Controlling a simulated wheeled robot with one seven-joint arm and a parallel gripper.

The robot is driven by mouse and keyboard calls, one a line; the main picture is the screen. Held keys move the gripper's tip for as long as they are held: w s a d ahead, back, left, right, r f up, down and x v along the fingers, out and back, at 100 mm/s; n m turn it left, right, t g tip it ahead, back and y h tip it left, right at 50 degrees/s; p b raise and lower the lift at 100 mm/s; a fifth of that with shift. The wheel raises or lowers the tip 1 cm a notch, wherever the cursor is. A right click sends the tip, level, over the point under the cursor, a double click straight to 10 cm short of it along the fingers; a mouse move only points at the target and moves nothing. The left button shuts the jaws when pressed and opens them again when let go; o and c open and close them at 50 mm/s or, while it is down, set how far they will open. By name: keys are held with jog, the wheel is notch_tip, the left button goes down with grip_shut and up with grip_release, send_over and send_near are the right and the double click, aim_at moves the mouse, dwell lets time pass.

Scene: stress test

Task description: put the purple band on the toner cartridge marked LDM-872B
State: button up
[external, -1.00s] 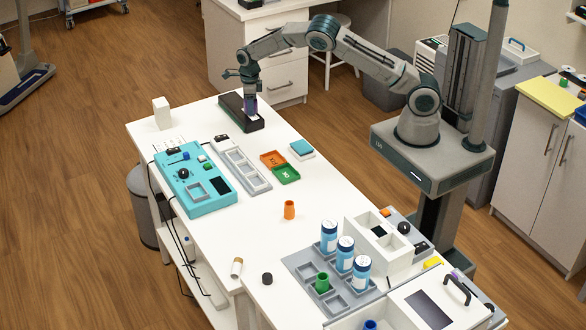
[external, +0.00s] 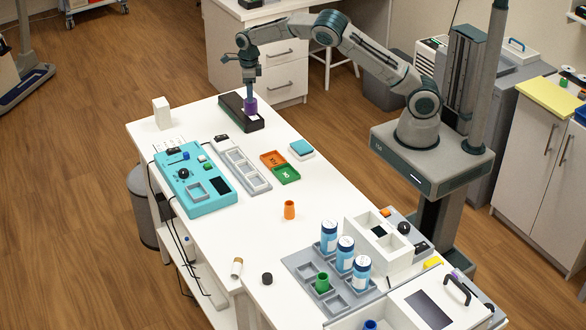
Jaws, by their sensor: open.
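The purple band (external: 251,105) stands upright at the right part of a long black block (external: 232,103) at the far end of the white table. The block may be the toner cartridge; no marking is readable on it. My gripper (external: 249,86) is open, directly above the purple band and pointing down. Its fingers look clear of the band, though the small gap is hard to judge. Whether the band is around part of the block or only resting on it, I cannot tell.
A white box (external: 162,113) stands left of the block. An orange band (external: 289,210) stands mid-table. Several blue-white cans (external: 329,237) stand at the front.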

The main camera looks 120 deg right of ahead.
notch_tip(320, 180, up, 5)
jog(key=a+r+n+t, duration=0.1)
jog(key=a+r+n, duration=0.4)
jog(key=a, duration=0.4)
jog(key=a+r+n, duration=0.3)
jog(key=a+n, duration=0.5)
jog(key=a, duration=0.2)
jog(key=a+r+n+t, duration=0.1)
jog(key=a+r+n, duration=0.4)
jog(key=a, duration=0.4)
jog(key=s+a+f+n, duration=0.1)
jog(key=s+a+n, duration=0.6)
jog(key=a+n, duration=0.3)
jog(key=s+a+f+n+t, duration=0.1)
jog(key=s+a+n, duration=0.7)
jog(key=a+n, duration=0.3)
jog(key=n, duration=0.2)
jog(key=shift+s+a+f+n, duration=0.15)
jog(key=shift+a+f+n, duration=0.15)
